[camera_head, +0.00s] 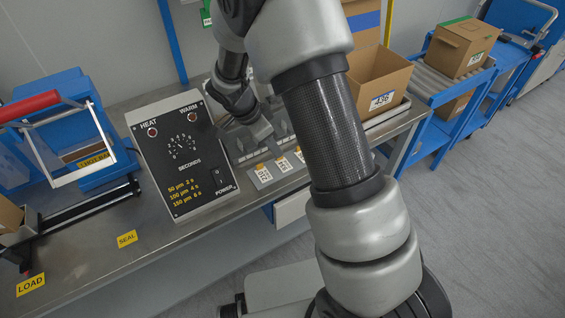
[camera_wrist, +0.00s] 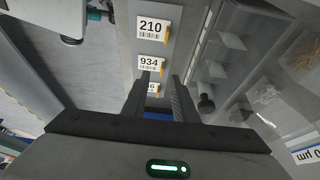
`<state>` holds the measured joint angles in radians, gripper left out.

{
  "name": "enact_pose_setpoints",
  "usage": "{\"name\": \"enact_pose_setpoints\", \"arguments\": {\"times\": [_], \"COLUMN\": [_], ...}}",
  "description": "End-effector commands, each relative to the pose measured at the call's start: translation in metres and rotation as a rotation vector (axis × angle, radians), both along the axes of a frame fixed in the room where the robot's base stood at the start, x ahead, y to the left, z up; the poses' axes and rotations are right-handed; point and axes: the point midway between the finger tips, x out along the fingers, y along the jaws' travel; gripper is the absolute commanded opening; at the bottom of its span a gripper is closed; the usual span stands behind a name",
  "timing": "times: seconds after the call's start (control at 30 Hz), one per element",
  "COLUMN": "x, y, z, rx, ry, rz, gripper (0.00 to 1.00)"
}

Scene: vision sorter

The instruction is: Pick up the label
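Three white labels with orange tabs lie in a row on a grey strip. In the wrist view they are the label marked 210 (camera_wrist: 150,29), the label marked 934 (camera_wrist: 149,63) and a third label ending in 6 (camera_wrist: 153,88), partly hidden by a finger. In the head view the labels (camera_head: 263,173) show at the bench's front edge, right of the control box. My gripper (camera_wrist: 161,76) is open, its two fingers apart with nothing held between them. Its fingertips overlap the 934 label's lower part in the wrist view; I cannot tell the height above it.
A control box (camera_head: 180,155) with a dial stands left of the labels. A blue device with a red handle (camera_head: 32,105) is at the far left. An open carton (camera_head: 372,88) sits behind and right. The bench front (camera_head: 105,255) by the SEAL tag is clear.

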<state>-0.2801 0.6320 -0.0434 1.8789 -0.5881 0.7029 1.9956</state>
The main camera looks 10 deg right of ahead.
Motion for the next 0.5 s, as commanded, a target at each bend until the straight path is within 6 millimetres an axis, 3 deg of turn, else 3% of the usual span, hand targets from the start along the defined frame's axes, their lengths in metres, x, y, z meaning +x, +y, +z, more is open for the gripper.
{"name": "enact_pose_setpoints", "arguments": {"times": [0.3,0.5], "x": [0.007,0.008], "y": [-0.013,-0.014], "z": [-0.042,-0.044], "rx": [0.0,0.0], "ry": [0.001,-0.001], "rz": [0.0,0.0], "gripper": [0.26,0.26]}}
